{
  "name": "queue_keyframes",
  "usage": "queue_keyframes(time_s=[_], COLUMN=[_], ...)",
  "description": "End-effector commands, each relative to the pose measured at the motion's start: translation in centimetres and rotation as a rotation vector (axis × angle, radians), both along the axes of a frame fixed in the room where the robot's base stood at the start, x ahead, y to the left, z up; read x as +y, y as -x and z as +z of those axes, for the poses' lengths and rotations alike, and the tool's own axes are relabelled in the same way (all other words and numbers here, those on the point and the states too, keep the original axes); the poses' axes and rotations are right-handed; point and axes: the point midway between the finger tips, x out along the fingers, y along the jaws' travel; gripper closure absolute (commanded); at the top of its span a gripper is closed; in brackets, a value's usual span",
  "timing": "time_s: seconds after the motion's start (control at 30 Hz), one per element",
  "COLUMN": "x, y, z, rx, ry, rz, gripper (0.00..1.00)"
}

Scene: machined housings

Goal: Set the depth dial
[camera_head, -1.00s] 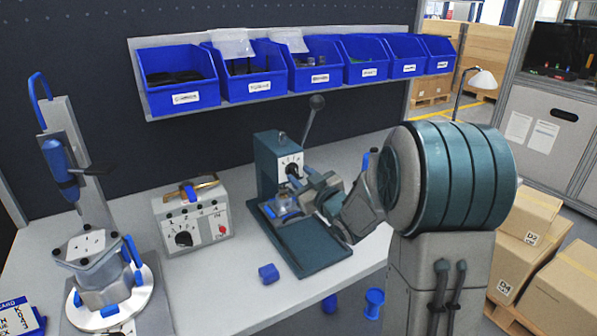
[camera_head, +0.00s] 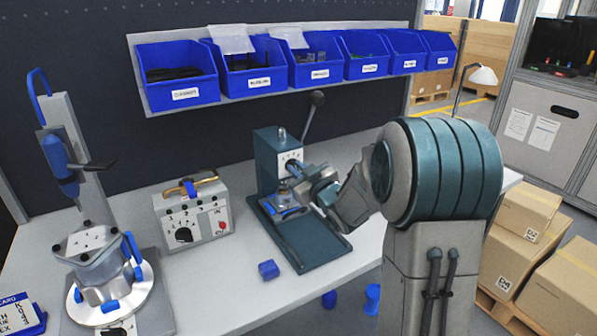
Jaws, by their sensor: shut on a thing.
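The teal press (camera_head: 268,160) stands on the bench with its lever up and back. A white numbered dial plate (camera_head: 290,157) is on its front, and the depth dial's knob sits at the lower part of this plate. My gripper (camera_head: 297,174) reaches in from the right and is shut on the depth dial. Its fingers and wrist hide most of the knob, so its setting cannot be read. Below, a small metal part with a blue piece (camera_head: 284,205) rests on the press base (camera_head: 312,245).
A control box (camera_head: 193,212) with its own black knob stands left of the press. A blue block (camera_head: 268,270) lies in front. At left is a housing (camera_head: 97,265) on a round plate, under a blue tool (camera_head: 62,165). Blue bins (camera_head: 180,95) line the wall.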

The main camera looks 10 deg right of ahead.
Motion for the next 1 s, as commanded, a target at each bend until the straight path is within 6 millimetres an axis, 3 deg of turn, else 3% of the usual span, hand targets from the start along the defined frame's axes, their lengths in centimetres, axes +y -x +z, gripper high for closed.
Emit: queue_keyframes(time_s=[0.7, 1.0], x=[0.29, 0.28], y=[0.11, 0.10], z=[-0.53, -0.27], rx=[-0.132, -0.154], ry=[0.396, 0.470], rz=[0.000, 0.000], gripper=[1.00, 1.00])
